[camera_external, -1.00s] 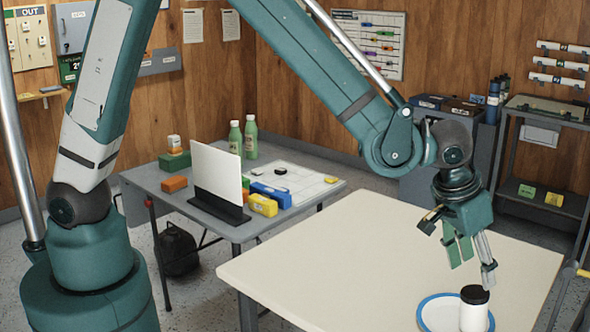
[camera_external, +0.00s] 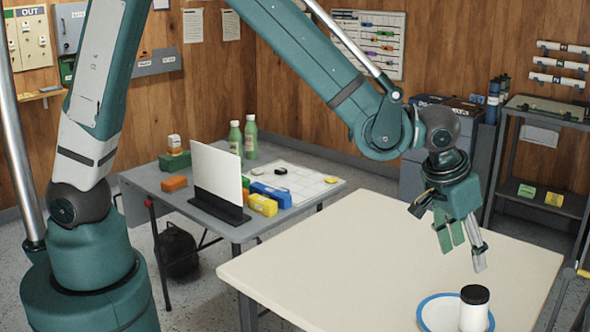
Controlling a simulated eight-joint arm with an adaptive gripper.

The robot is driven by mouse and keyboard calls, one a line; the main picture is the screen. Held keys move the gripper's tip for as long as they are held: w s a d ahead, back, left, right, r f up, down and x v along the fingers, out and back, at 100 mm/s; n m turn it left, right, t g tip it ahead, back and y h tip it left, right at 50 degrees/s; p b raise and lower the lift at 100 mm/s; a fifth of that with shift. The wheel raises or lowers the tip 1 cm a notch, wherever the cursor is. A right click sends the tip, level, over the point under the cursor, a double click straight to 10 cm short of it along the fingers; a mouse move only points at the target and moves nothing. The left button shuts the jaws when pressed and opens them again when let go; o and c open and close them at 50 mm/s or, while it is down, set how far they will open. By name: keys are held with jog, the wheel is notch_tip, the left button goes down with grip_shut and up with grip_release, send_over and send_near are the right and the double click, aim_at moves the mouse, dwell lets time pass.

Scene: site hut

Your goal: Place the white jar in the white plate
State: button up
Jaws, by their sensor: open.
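The white jar (camera_external: 474,311) has a black lid and stands upright at the bottom edge of the view. It overlaps the right part of the white plate (camera_external: 436,312), which has a blue rim, and it appears to stand in the plate. The lower part of both is cut off by the frame. My gripper (camera_external: 462,262) is open and empty. It hangs above the cream table, apart from the jar, up and to its left in the picture.
The cream table (camera_external: 340,245) is otherwise bare. A grey table (camera_external: 180,192) behind it holds an upright white panel (camera_external: 217,172), green bottles (camera_external: 250,137), and yellow (camera_external: 263,205) and blue (camera_external: 271,194) blocks. A shelf rack (camera_external: 545,190) stands at the right.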

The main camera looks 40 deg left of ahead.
jog(key=w+a+r+n, duration=0.1)
jog(key=a+r, duration=0.4)
jog(key=a, duration=0.6)
jog(key=w+a+r+n+t, duration=0.15)
jog(key=a+r, duration=0.35)
jog(key=a, duration=0.5)
jog(key=w+a+r, duration=0.2)
jog(key=a+r, duration=0.2)
jog(key=a, duration=0.7)
jog(key=s+a+r+n, duration=0.1)
jog(key=s+a, duration=0.4)
jog(key=a, duration=0.4)
jog(key=s+a+n+t+y, duration=0.1)
jog(key=s+a, duration=0.4)
jog(key=a, duration=0.5)
jog(key=s+a+r+n+y, duration=0.1)
jog(key=s+a, duration=0.5)
jog(key=a, duration=0.4)
jog(key=shift+a+r+t, duration=0.15)
jog(key=shift+r+t, duration=0.15)
jog(key=shift+t, duration=0.05)
jog(key=shift+n, duration=0.25)
